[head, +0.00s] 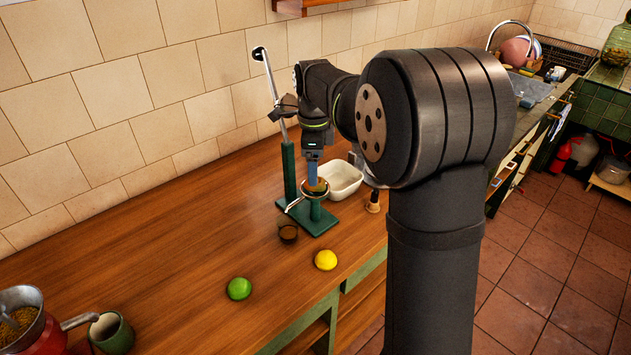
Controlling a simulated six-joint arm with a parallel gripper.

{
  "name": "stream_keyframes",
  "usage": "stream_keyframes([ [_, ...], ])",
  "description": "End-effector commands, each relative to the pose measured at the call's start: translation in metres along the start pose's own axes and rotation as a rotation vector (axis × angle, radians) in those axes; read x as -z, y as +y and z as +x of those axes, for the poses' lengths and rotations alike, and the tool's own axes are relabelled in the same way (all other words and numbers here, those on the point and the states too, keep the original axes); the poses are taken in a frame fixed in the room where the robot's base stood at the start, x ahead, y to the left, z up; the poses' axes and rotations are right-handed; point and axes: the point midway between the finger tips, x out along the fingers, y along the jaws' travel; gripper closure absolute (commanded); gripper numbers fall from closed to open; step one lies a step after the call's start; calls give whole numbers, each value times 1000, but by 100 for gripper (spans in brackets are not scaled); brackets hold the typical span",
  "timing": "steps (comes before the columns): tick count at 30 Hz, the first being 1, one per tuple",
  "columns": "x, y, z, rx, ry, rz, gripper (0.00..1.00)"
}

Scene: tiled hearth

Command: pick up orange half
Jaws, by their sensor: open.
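A green juicer press (289,172) with a raised metal lever stands on the wooden counter near the tiled wall. A small orange-brown rounded thing, seemingly the orange half (320,186), sits in the press's round cup, partly hidden by my gripper. My gripper (312,184) points down at the cup, with its fingertips at or just above this thing. It is open; the fingers overlap in this view, and I cannot tell whether they touch it or straddle it.
A white dish (342,180) stands behind the press, partly hidden by my arm. A dark glass (288,232), a lime (239,289), a lemon (326,260) and a wooden-handled tool (373,203) are nearby. A green mug (112,333) stands front left. The counter's left middle is clear.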

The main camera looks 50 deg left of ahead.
Motion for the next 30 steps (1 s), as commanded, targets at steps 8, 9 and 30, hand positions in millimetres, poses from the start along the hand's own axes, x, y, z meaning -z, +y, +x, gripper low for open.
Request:
stream_keyframes([
  [8,4,2,32,1,0,0,27],
  [9,4,2,33,1,0,0,27],
  [30,4,2,32,1,-1,0,78],
])
